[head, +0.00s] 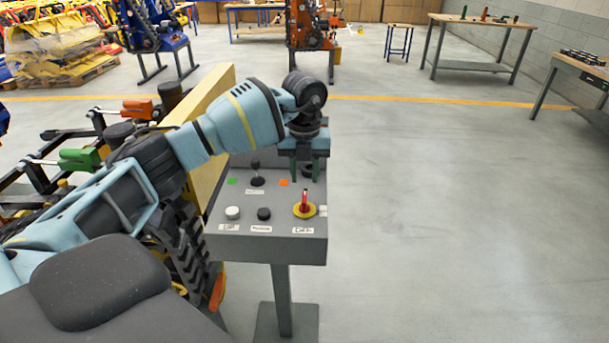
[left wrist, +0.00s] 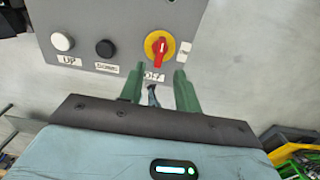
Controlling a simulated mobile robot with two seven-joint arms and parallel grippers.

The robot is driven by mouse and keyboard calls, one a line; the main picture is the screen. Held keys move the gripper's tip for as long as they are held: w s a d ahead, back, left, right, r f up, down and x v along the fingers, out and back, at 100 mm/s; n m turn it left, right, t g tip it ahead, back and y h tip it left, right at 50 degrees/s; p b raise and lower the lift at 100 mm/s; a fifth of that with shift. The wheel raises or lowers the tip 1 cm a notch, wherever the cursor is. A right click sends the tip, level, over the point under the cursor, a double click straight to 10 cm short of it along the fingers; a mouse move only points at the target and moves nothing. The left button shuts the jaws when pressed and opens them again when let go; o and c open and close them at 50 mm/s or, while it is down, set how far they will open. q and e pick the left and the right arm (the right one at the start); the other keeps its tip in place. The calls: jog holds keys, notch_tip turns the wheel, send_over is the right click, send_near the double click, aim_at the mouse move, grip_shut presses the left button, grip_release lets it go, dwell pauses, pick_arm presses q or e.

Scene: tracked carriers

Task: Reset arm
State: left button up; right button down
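A grey control panel (head: 240,243) stands on a post in front of me. It carries a white button (head: 233,212), a black button (head: 264,214), a red and yellow rotary switch (head: 304,207) and a black joystick (head: 257,178). My left gripper (head: 306,176) is above the panel's back right part, behind the rotary switch. In the left wrist view its two green fingers (left wrist: 158,76) are apart. A small dark thing shows between them; I cannot tell what it is. The rotary switch (left wrist: 158,46) is just beyond the fingertips, and no contact shows. My right gripper is out of view.
A tracked carrier with a black track (head: 182,245) and a yellow beam stands left of the panel, close to my left arm. Workbenches (head: 485,22) stand at the back right. The floor (head: 430,220) right of the panel is clear.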

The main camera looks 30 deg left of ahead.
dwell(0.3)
